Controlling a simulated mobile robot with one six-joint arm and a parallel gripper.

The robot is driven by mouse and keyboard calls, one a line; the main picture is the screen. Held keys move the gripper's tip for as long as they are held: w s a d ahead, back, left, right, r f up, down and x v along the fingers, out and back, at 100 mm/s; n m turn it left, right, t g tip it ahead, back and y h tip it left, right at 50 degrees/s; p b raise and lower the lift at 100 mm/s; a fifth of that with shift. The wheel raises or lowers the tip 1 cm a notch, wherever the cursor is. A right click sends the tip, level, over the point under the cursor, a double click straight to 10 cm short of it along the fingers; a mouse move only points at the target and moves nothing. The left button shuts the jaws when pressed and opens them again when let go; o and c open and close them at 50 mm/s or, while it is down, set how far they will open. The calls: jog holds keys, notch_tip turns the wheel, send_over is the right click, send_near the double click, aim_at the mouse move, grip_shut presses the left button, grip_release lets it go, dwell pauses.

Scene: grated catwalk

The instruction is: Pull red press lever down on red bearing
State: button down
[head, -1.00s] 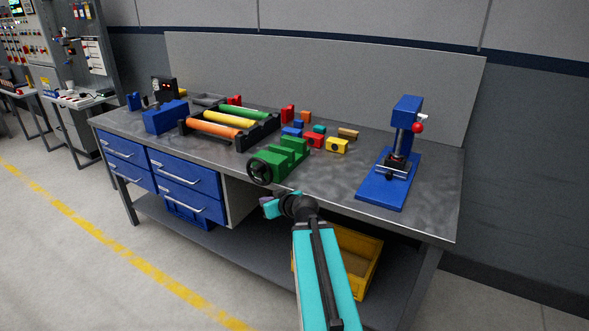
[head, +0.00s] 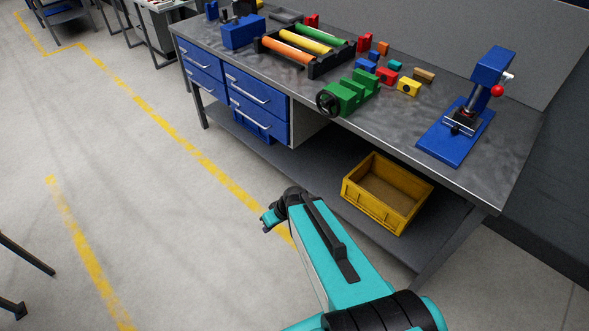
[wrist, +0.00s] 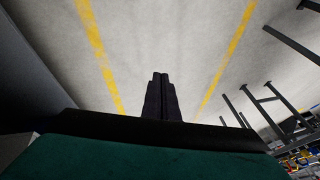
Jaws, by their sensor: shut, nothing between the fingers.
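The blue press (head: 468,115) stands at the right end of the workbench in the head view. Its lever ends in a red knob (head: 497,91) on the right side of the press head, with a pale tip beside it. A dark block sits under the ram; I cannot make out a red bearing there. My gripper (head: 266,222) is off the front of the bench, low and left of the press, far from the lever. In the wrist view my gripper (wrist: 160,76) has its dark fingers together, empty, over the floor.
The grey workbench (head: 400,133) carries a green vise (head: 350,95), a roller rack (head: 305,50) and several small coloured blocks. A yellow crate (head: 388,192) sits on the lower shelf. Blue drawers (head: 258,98) fill the left side. Open floor lies in front, with yellow lines.

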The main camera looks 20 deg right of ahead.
jog(key=s+a+f+g+p, duration=0.2)
jog(key=s+a+f+g, duration=0.15)
jog(key=s, duration=0.65)
jog(key=s+d+f+m+g+h+p, duration=0.1)
jog(key=s+d+g, duration=0.1)
jog(key=s, duration=0.6)
jog(key=s+d+f+m+g+h, duration=0.1)
jog(key=s+f+g+h, duration=0.1)
jog(key=s, duration=0.6)
jog(key=shift+s+d+m+g+h+p, duration=0.15)
jog(key=shift+d+m+g+h+p, duration=0.2)
jog(key=shift+g, duration=0.2)
